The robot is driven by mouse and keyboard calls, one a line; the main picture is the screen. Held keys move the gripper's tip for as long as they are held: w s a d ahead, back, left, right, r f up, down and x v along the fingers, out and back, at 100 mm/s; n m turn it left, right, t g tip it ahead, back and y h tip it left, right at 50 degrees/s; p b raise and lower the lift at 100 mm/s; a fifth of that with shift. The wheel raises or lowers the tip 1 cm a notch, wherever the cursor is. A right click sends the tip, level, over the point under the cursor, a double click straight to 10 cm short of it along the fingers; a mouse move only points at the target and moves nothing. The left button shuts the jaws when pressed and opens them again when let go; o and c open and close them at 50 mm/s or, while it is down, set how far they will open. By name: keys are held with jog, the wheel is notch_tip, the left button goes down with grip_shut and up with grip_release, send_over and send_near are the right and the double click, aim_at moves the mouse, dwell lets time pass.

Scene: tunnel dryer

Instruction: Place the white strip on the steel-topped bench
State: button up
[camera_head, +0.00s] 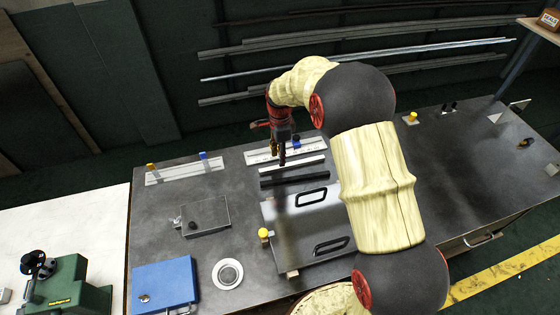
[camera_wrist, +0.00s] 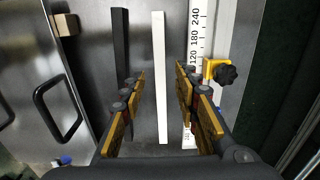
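The white strip (camera_head: 308,161) lies flat on the dark steel-topped bench (camera_head: 160,222), between a black strip (camera_head: 308,178) and a ruler (camera_head: 312,143). In the wrist view the white strip (camera_wrist: 159,60) runs up the middle of the picture, with the black strip (camera_wrist: 121,45) to its left and the ruler (camera_wrist: 198,35) to its right. My gripper (camera_wrist: 160,72) is open, its yellow-padded fingers on either side of the white strip, apart from it in the picture. In the head view my gripper (camera_head: 282,160) points down over the strip and hides part of it.
A steel plate with two black handles (camera_head: 285,222) lies just in front of the strips. A yellow clamp with a black knob (camera_wrist: 221,72) sits at the ruler. A blue box (camera_head: 165,280), a grey box (camera_head: 207,217) and a round dish (camera_head: 228,274) stand on the left.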

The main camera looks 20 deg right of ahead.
jog(key=s+r+n+t+p, duration=0.1)
jog(key=s+r+n, duration=0.15)
jog(key=r, duration=0.65)
jog(key=s+r+n, duration=0.2)
jog(key=s+r, duration=0.2)
jog(key=r, duration=0.5)
jog(key=s+r+n+t, duration=0.1)
jog(key=s+n, duration=0.3)
jog(key=s, duration=0.5)
jog(key=s+r+n+t, duration=0.2)
jog(key=s+r+n, duration=0.2)
jog(key=s, duration=0.5)
jog(key=s+r+n+t, duration=0.1)
jog(key=s+r+n, duration=0.2)
jog(key=s, duration=0.6)
jog(key=shift+r+n+t, duration=0.25)
jog(key=shift+n+t, duration=0.05)
jog(key=shift+n, duration=0.95)
